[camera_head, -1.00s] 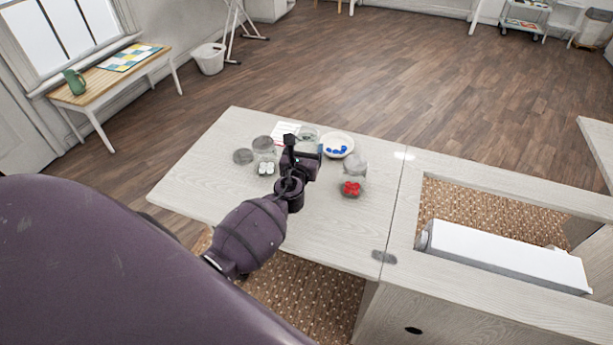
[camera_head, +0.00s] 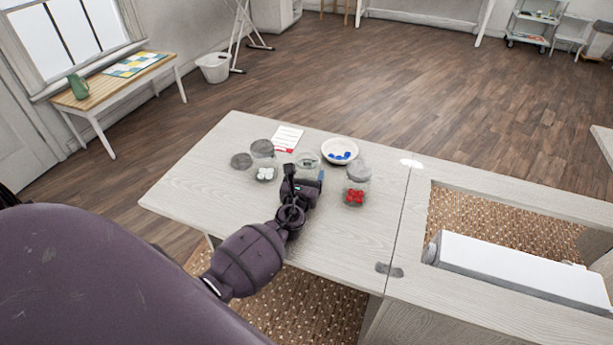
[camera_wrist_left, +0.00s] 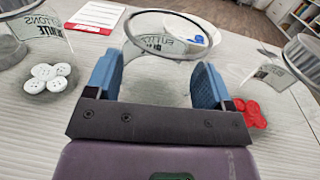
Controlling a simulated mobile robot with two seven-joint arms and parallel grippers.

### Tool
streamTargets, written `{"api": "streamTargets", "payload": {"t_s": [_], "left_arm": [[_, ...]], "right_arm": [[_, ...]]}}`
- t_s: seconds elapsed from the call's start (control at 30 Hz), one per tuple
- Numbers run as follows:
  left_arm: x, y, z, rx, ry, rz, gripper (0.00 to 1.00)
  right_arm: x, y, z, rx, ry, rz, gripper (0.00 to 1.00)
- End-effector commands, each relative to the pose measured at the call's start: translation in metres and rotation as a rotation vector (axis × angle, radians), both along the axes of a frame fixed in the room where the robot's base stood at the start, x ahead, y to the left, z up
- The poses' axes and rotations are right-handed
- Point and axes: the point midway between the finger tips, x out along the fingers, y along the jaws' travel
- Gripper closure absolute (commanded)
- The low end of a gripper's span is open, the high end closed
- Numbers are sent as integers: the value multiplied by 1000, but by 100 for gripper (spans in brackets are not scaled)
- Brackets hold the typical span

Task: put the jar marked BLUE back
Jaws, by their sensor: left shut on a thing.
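My left gripper (camera_head: 307,182) is shut on a clear, open-topped glass jar (camera_head: 307,160). In the left wrist view the round rim of this jar (camera_wrist_left: 166,32) shows between the blue finger pads of my gripper (camera_wrist_left: 164,85). Its label is turned away and only partly readable, so I cannot read the colour word surely. I cannot tell whether its base touches the table. A loose grey lid (camera_head: 241,161) lies at the left of the table. A cream bowl (camera_head: 353,158) with blue buttons (camera_head: 341,155) stands behind and right of the held jar. My right gripper is not in view.
A lidded jar of white buttons (camera_head: 263,160) stands left of my gripper, and a lidded jar of red buttons (camera_head: 357,188) stands close on its right. A white and red card (camera_head: 287,138) lies behind. The table (camera_head: 195,195) is clear at its front left.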

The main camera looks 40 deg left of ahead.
Motion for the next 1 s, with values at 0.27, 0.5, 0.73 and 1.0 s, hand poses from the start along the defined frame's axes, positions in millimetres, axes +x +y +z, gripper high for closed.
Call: {"api": "streamTargets", "payload": {"t_s": [0.27, 0.5, 0.73, 1.0], "left_arm": [[0, 0, -4, 0, 1, 0, 14], [0, 0, -4, 0, 1, 0, 0], [-4, -1, 1, -1, 1, 0, 0], [-48, -18, -1, -1, 3, 1, 0]], "right_arm": [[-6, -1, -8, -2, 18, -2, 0], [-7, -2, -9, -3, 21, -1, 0], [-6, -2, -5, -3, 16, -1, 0], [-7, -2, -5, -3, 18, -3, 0]]}}
